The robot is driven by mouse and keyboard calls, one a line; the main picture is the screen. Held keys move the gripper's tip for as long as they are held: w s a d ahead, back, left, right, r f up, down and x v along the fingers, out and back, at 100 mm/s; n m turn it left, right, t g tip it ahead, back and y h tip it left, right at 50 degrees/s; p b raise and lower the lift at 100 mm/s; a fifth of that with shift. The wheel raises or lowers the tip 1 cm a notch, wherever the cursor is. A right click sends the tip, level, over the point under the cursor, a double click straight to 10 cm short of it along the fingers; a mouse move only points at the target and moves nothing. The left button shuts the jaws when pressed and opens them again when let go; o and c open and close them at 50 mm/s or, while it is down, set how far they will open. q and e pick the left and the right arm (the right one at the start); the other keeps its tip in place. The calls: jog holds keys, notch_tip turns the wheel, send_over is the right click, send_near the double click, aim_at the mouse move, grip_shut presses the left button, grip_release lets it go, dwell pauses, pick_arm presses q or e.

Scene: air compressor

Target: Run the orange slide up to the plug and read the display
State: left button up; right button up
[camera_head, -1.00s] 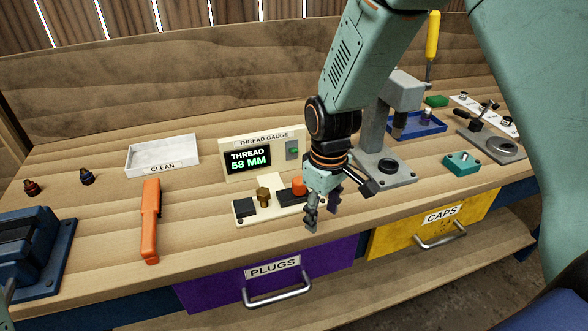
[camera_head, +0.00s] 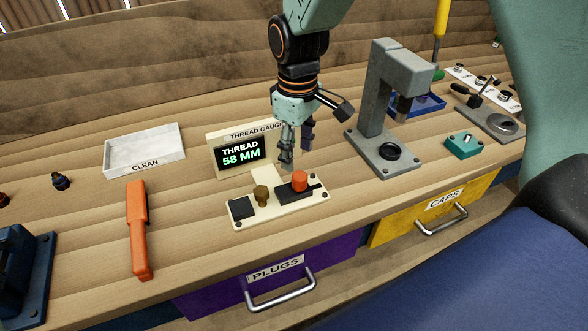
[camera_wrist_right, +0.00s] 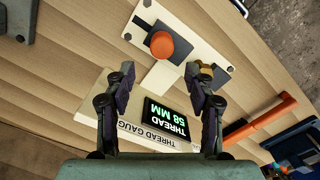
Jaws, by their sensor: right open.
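The thread gauge base (camera_head: 240,223) lies on the bench. A small brass plug (camera_head: 261,195) stands on it beside a black end block (camera_head: 242,208). The orange slide (camera_head: 300,181) has a round knob on a dark carriage, right of the plug with a small gap. The display (camera_head: 241,155) reads "THREAD 58 MM". My right gripper (camera_head: 296,150) is open and empty, above and behind the slide. In the right wrist view, the open fingers (camera_wrist_right: 160,75) point toward the knob (camera_wrist_right: 167,45) and the plug (camera_wrist_right: 205,68). My left gripper is not in view.
A grey press (camera_head: 375,120) stands right of the gauge, close to the right gripper. A white CLEAN tray (camera_head: 145,165) and an orange-handled tool (camera_head: 138,230) lie left. A teal block (camera_head: 464,146) sits right. Bare bench lies in front of the gauge.

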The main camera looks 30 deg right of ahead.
aim_at(299, 175)
jog(key=f, duration=0.4)
jog(key=s+f, duration=0.1)
jog(key=f, duration=0.1)
jog(key=shift+w+a+f, duration=0.1)
jog(key=shift+w+f, duration=0.1)
jog(key=shift+f, duration=0.15)
jog(key=shift+d+f, duration=0.2)
jog(key=shift+s+d+r, duration=0.1)
jog(key=shift+s, duration=0.15)
jog(key=shift+w+a, duration=0.1)
jog(key=shift+a, duration=0.1)
jog(key=c, duration=0.3)
jog(key=shift+w, duration=0.2)
jog(key=shift+c, duration=1.4)
jog(key=shift+s, duration=0.1)
grip_shut()
